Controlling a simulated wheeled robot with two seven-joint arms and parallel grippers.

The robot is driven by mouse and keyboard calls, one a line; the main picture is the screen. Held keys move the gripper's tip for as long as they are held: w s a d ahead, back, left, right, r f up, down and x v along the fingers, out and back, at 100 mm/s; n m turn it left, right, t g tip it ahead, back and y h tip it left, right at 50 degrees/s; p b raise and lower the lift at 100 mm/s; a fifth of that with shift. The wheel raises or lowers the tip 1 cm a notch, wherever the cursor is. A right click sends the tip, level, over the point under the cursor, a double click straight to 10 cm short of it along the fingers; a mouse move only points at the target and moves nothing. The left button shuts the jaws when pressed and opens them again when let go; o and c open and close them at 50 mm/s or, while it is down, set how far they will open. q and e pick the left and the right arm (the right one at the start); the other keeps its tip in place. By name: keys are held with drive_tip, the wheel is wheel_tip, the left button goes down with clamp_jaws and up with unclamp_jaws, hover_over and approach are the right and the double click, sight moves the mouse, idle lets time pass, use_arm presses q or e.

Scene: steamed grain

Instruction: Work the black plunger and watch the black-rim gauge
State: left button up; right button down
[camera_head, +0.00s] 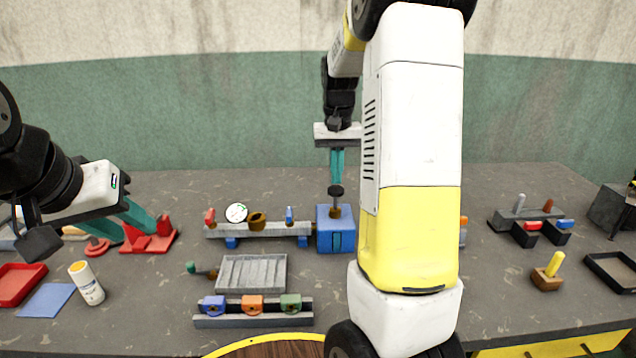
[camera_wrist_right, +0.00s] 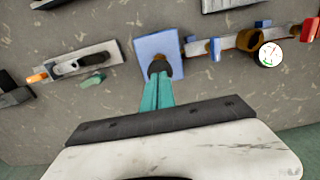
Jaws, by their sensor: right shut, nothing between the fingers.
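The black plunger (camera_head: 336,191) stands upright on a blue box (camera_head: 336,240) with a brass-coloured collar below its knob. My right gripper (camera_head: 337,180) points down with its teal fingers together, right over the knob. In the right wrist view the shut fingertips (camera_wrist_right: 158,80) meet the dark plunger knob (camera_wrist_right: 158,66); whether they touch it I cannot tell. The round white gauge (camera_head: 236,212) is left of the box and also shows in the right wrist view (camera_wrist_right: 270,54); its reading is too small to tell. My left gripper (camera_head: 124,225) has its fingers apart near a red stand.
The red stand (camera_head: 148,240) and a white-yellow bottle (camera_head: 86,284) are at left. A grey grooved tray (camera_head: 252,272) and a rail with coloured blocks (camera_head: 252,318) lie in front. My right arm hides part of the bench. A yellow-handled tool (camera_head: 548,270) stands right.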

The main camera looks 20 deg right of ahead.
sight(336, 188)
drive_tip(key=shift+f, duration=0.1)
drive_tip(key=shift+f, duration=2.3)
drive_tip(key=shift+r, duration=3.85)
drive_tip(key=shift+f, duration=1.45)
drive_tip(key=shift+f, duration=2.4)
drive_tip(key=shift+r, duration=3.8)
